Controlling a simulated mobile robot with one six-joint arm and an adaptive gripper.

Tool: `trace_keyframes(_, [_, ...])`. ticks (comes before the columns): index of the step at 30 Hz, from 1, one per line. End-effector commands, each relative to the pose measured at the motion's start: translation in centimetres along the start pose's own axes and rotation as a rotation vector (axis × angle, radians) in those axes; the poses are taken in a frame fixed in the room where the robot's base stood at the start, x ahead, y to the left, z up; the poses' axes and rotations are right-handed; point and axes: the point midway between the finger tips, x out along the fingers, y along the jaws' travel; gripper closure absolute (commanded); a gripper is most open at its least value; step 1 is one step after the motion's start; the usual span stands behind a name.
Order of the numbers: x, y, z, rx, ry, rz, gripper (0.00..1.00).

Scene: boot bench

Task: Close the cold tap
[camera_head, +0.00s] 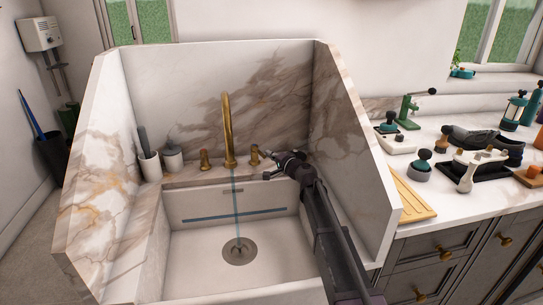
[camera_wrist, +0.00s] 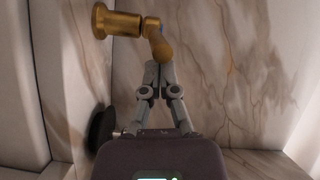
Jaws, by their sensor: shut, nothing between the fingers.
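A brass faucet (camera_head: 228,130) stands at the back of the sink (camera_head: 190,267), and a thin stream of water (camera_head: 237,205) falls from it toward the drain. Brass tap handles flank it: a left one (camera_head: 204,160) and a right one (camera_head: 254,157). In the wrist view the right tap (camera_wrist: 122,24) shows a round brass body and a short lever (camera_wrist: 158,42) with a small bluish patch. My gripper (camera_head: 268,154) is at the right tap. In the wrist view its closed fingertips (camera_wrist: 158,70) meet or nearly meet the lever's end; contact is unclear. Nothing is held between them.
Marble walls (camera_head: 350,150) rise around the sink at the back and sides. Two pots with brushes, a white one (camera_head: 150,167) and a grey one (camera_head: 172,158), stand left of the faucet. The right counter (camera_head: 425,170) holds a wooden rack (camera_head: 412,198), bottles and shoes.

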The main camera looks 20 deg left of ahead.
Motion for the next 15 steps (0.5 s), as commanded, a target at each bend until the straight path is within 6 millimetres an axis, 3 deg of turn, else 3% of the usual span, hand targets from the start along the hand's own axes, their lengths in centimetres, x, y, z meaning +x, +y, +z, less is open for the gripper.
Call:
trace_keyframes(6, [0.2,-0.4,2.2,0.0,-0.003,0.0,1.0])
trace_keyframes(15, [0.3,-0.5,2.5,0.0,0.0,0.001,1.0])
